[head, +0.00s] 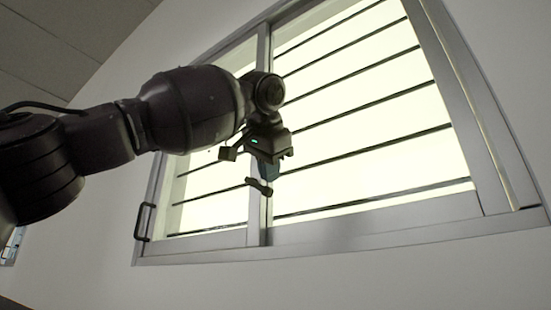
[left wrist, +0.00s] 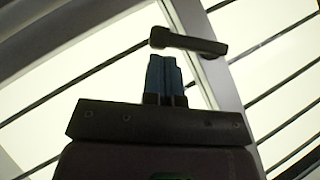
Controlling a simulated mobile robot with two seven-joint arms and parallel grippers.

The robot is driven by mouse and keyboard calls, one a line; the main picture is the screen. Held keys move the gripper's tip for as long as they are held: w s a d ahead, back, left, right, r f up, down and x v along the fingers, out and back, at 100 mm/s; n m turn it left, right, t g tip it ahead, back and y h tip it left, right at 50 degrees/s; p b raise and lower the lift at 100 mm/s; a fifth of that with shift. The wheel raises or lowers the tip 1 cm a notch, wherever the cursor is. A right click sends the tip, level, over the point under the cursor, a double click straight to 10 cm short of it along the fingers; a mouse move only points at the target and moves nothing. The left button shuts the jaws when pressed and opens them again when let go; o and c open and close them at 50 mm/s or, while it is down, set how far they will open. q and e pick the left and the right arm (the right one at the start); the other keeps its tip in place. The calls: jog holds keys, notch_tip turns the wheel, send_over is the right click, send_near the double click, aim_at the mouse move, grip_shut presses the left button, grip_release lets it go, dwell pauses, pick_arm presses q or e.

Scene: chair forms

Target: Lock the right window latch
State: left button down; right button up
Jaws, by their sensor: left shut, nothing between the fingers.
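The window latch (head: 259,186) is a short dark lever on the middle upright of the window. In the left wrist view the latch (left wrist: 195,43) lies crosswise over the pale upright, its rounded end to the left. My left gripper (head: 269,172) is just above and beside the latch in the head view. In the left wrist view its blue fingers (left wrist: 164,62) are together and empty, with the tips just below the latch's left end. I cannot tell whether they touch it. My right gripper is in neither view.
The silver window frame (head: 350,233) surrounds bright panes crossed by several dark horizontal bars. A dark pull handle (head: 145,222) is on the frame's left side. Plain wall (head: 400,275) lies below the window. My left arm crosses in front of the window's left part.

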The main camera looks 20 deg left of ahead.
pick_arm(q)
jog(key=shift+w+f, duration=0.1)
jog(key=shift+f, duration=0.2)
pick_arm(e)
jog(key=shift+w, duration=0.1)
pick_arm(q)
jog(key=shift+a, duration=0.1)
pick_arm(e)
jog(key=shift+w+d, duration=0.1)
